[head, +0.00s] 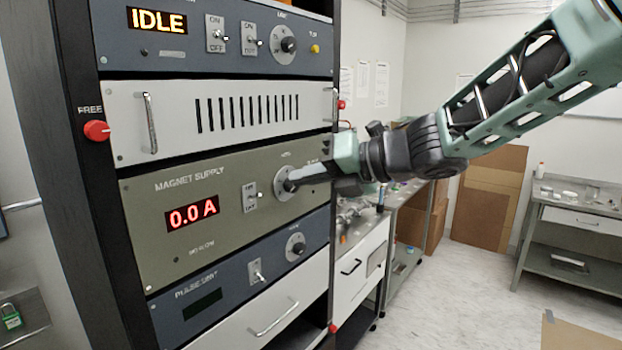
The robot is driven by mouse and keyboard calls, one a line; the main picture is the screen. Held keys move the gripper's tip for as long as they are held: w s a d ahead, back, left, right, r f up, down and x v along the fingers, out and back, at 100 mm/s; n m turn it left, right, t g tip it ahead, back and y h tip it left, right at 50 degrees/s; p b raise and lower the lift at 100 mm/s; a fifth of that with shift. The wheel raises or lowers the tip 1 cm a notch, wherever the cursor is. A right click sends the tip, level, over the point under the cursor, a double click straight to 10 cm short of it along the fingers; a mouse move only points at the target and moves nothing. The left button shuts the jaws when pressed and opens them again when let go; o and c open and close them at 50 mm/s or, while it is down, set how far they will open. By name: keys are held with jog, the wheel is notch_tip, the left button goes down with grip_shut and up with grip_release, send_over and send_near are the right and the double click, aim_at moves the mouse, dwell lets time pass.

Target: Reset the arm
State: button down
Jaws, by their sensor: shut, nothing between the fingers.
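My arm reaches in from the upper right. My gripper (294,182) is shut and empty, with its fingertips in front of the round knob (279,187) on the magnet supply (180,245). I cannot tell whether the fingertips touch the knob. The tips and wrist hide part of the knob and the panel's right end. The magnet supply is an olive-green panel. Its red display reads 0.0 A, and a toggle switch (250,197) sits between the display and the knob.
The rack also holds a blue panel (190,50) reading IDLE, a white vented panel (180,110) with protruding handles, and a pulse unit (180,310) below. A red FREE knob (96,130) sits on the left post. Benches stand behind and at right (585,212); open floor (470,285) lies between.

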jog(key=s+d+f+m+t+h+b, duration=0.1)
jog(key=s+d+f+m+h+b, duration=0.3)
jog(key=f+m, duration=0.55)
jog(key=s+d+f+m+t+h+b, duration=0.1)
jog(key=s+d+f+m+h+b, duration=0.25)
jog(key=f+m, duration=0.55)
jog(key=s+d+f+m+g+h+b, duration=0.2)
jog(key=s+f+m, duration=0.4)
jog(key=s, duration=0.5)
jog(key=s+d+f+m+g+h+b, duration=0.3)
jog(key=s+d+f+m+g, duration=0.2)
jog(key=s, duration=0.6)
jog(key=f+m, duration=0.1)
jog(key=m, duration=0.1)
jog(key=shift+s+d+f+m+g, duration=0.2)
jog(key=shift+f+m+g, duration=0.1)
jog(key=shift+m, duration=0.05)
